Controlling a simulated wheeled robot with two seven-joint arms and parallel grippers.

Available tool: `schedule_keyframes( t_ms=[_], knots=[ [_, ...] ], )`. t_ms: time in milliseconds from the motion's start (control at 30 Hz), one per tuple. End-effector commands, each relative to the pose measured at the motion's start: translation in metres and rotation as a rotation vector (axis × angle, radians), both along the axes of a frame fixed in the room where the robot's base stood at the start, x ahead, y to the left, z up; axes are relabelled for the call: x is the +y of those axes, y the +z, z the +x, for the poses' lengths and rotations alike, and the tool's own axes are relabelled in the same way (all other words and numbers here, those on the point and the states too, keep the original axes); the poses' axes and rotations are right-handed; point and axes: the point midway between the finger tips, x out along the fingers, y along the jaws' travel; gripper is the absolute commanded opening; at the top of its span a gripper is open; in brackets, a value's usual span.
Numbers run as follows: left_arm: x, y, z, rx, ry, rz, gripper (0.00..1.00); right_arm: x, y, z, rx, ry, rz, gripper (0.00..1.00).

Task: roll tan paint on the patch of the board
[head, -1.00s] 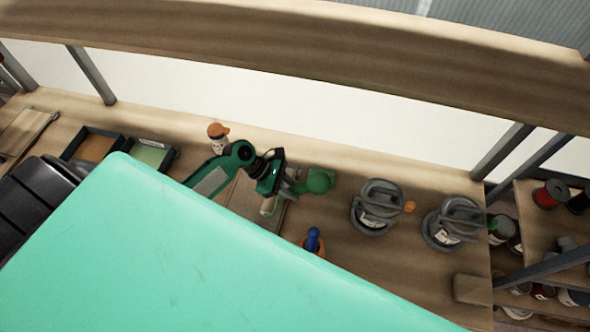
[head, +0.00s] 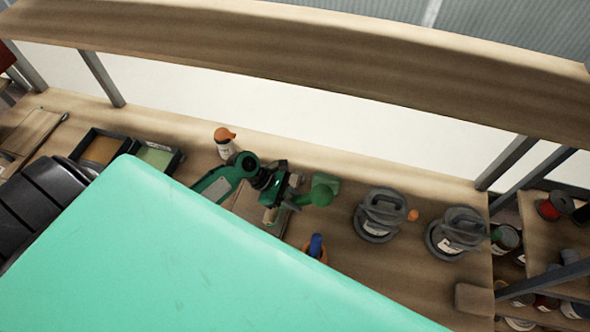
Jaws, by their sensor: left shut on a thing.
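My left gripper (head: 283,188) reaches over the bench from the left, beyond the middle of the view. It is shut on what looks like the paint roller, mostly hidden by the jaws. A small pale tan cylinder (head: 270,215), perhaps the roller sleeve, shows just below the jaws. A flat brownish board (head: 247,203) lies under the gripper, partly covered by my arm. I cannot make out its patch. A dark tray with tan paint (head: 101,149) stands at the left, beside a tray with green paint (head: 155,156). My right gripper is not in view.
A white bottle with an orange cap (head: 224,144) stands behind my arm. A green object (head: 322,194) is right of the gripper. Two grey lidded pots (head: 381,214) (head: 456,233) stand farther right. A blue-topped item (head: 316,246) is nearer. The lower left is blocked from sight.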

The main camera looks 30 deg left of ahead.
Motion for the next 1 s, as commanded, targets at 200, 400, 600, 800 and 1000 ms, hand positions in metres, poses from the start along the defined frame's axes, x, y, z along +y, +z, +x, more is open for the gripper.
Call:
schedule_keyframes(
  t_ms=[200, 400, 600, 800, 1000],
  knots=[
    [0.0, -0.005, 0.0, 0.0, 0.0, -0.001, 0.0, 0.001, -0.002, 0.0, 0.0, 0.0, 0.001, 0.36],
    [0.0, -0.009, 0.0, 0.0, 0.0, -0.001, 0.0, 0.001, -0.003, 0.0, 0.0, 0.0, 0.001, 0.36],
    [-0.002, -0.008, 0.001, 0.0, 0.0, -0.001, 0.0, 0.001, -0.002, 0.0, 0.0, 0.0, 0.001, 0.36],
    [-0.018, -0.005, 0.004, 0.0, 0.0, -0.002, 0.0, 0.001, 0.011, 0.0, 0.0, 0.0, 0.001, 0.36],
    [-0.024, -0.008, 0.005, -0.001, 0.001, -0.001, 0.0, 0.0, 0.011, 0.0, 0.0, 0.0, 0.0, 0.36]
  ],
)
